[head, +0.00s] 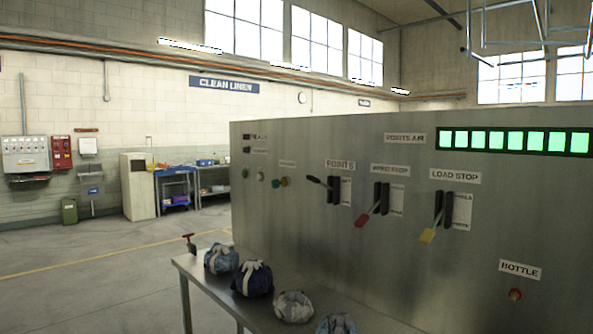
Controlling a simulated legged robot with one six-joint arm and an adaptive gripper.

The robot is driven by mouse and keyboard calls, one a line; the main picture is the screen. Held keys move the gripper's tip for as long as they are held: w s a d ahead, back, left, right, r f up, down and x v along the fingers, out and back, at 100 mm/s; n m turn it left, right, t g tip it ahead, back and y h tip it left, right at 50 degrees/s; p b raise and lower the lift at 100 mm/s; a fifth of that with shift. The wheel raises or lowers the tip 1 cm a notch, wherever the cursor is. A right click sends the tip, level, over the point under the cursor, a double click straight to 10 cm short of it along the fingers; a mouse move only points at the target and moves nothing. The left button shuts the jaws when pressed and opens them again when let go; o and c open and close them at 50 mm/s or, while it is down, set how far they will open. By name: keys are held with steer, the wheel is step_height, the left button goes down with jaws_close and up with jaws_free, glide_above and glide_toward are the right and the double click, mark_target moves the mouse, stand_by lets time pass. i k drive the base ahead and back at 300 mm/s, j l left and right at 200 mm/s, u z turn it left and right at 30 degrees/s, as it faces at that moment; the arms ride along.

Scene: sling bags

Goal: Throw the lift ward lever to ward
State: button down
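A grey metal control panel (300,240) stands at the right and carries three levers in black slotted housings. The left lever (318,182), under a label reading POINTS, has a dark handle sticking out to the left. The middle lever (361,220) has a red grip pointing down-left; its label is hard to read. The right lever (428,235), under LOAD STOP, has a yellow grip pointing down. I cannot read "lift ward" on any label, so I cannot tell which lever that is. My gripper is not in view.
A metal table (210,288) before the panel holds several tied cloth bundles (252,279). A small dark red-topped handle (189,242) stands at its far-left corner. The floor (80,290) at left is open.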

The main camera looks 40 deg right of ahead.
mark_target(311, 178)
steer(key=i+j+z, duration=0.1)
steer(key=i+z, duration=0.35)
steer(key=i+j+z, duration=0.3)
steer(key=i+z, duration=0.15)
steer(key=i+j+z, duration=0.8)
steer(key=j+z, duration=0.15)
steer(key=j, duration=0.25)
steer(key=i+j+z, duration=0.25)
steer(key=j, duration=0.15)
steer(key=k, duration=0.1)
